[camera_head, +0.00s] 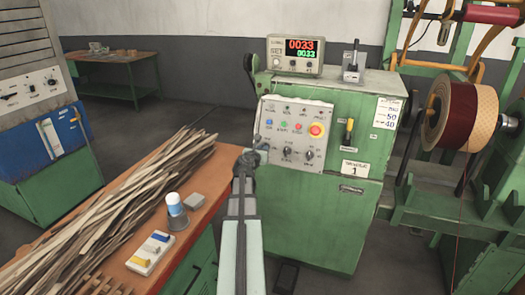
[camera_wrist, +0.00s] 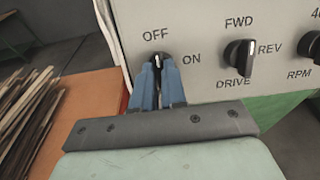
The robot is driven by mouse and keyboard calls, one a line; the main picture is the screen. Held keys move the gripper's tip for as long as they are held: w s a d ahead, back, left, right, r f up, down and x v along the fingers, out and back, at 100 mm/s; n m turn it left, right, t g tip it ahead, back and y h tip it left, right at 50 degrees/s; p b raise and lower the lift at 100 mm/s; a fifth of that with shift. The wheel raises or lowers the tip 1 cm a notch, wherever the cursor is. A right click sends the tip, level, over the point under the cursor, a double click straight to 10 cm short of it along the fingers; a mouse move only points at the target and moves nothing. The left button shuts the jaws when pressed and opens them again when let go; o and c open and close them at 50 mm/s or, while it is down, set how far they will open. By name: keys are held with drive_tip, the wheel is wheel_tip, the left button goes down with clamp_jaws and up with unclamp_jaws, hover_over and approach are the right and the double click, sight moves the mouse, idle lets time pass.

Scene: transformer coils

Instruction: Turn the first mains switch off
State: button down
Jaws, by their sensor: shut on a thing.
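The OFF/ON switch (camera_wrist: 158,60) is a small dark rotary knob with a white mark, on the grey control panel of the green machine. In the wrist view, its mark points up, towards the OFF label (camera_wrist: 155,35); the ON label (camera_wrist: 192,59) is to its right. My gripper (camera_wrist: 158,80) has its blue fingers shut on this knob, one on each side, hiding its lower part. In the head view, my gripper (camera_head: 254,152) reaches the left edge of the control panel (camera_head: 296,116), and the knob is hard to make out there.
Right of the knob is the FWD/REV/DRIVE knob (camera_wrist: 238,54), with an RPM knob (camera_wrist: 314,46) farther right. An orange-topped bench (camera_head: 205,212) with wooden strips (camera_head: 120,200) stands left of my arm. A spool (camera_head: 465,115) is on the right.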

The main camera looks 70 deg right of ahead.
drive_tip(key=c, duration=1.2)
unclamp_jaws()
drive_tip(key=a+r, duration=0.1)
drive_tip(key=a, duration=0.8)
drive_tip(key=a+r, duration=0.1)
drive_tip(key=a, duration=0.3)
drive_tip(key=shift+a+r, duration=0.3)
